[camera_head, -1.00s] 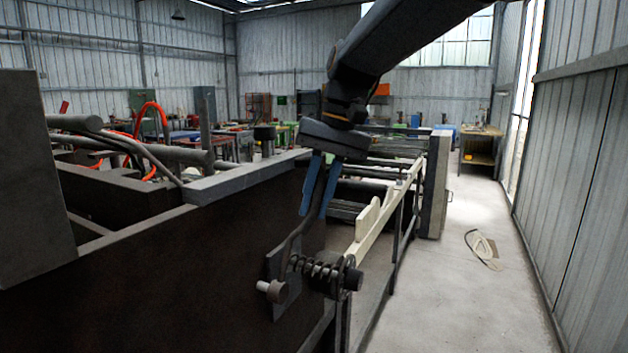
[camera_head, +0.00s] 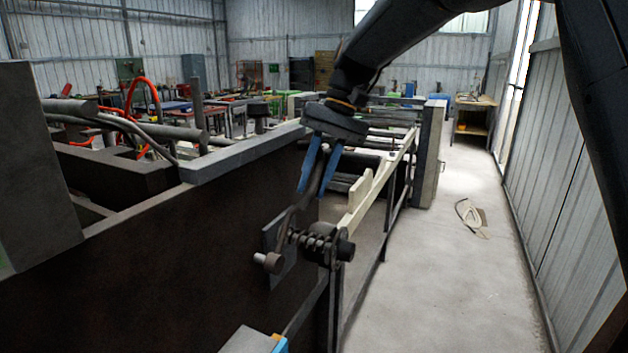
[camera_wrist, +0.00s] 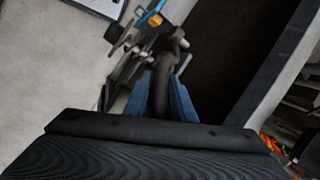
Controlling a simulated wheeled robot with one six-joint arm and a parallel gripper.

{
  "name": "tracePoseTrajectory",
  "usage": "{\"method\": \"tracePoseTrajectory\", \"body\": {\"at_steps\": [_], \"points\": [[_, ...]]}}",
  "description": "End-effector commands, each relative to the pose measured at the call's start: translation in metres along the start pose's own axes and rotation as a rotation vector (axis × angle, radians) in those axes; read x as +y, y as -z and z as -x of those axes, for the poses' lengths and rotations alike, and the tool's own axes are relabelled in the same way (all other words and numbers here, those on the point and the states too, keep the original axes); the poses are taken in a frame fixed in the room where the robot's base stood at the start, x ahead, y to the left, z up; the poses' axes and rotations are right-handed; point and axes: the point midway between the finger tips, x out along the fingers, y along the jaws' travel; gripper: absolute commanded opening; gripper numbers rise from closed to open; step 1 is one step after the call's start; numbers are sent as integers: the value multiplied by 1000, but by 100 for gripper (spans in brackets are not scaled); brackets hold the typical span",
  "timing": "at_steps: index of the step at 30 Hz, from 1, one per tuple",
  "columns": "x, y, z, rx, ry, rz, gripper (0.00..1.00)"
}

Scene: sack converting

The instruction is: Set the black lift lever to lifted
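The black lift lever (camera_head: 290,214) is a dark bent rod. It rises, leaning to the right, from a pivot with a coil spring (camera_head: 314,242) at the corner of the dark machine (camera_head: 150,270). My gripper (camera_head: 311,190) comes down from above. Its two blue fingers lie on either side of the lever's upper part, with little or no gap, and look shut on it. In the wrist view the lever (camera_wrist: 160,88) runs between the blue fingers of my gripper (camera_wrist: 164,80). The lever's top end is partly hidden by the fingers and the gripper body.
A pale rail (camera_head: 376,182) runs back from the pivot along the machine's right side. A grey post (camera_head: 430,155) stands behind it. A corrugated wall (camera_head: 550,150) bounds the right.

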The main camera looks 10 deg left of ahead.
Motion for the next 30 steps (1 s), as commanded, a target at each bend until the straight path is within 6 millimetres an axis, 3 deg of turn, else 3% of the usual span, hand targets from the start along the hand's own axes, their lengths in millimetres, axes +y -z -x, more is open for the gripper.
{"method": "tracePoseTrajectory", "body": {"at_steps": [13, 24, 30], "points": [[0, 0, 6, 0, 0, 0, 36], [1, 1, 61, 3, 1, 0, 36], [0, 0, 76, 0, 0, 0, 36]]}}
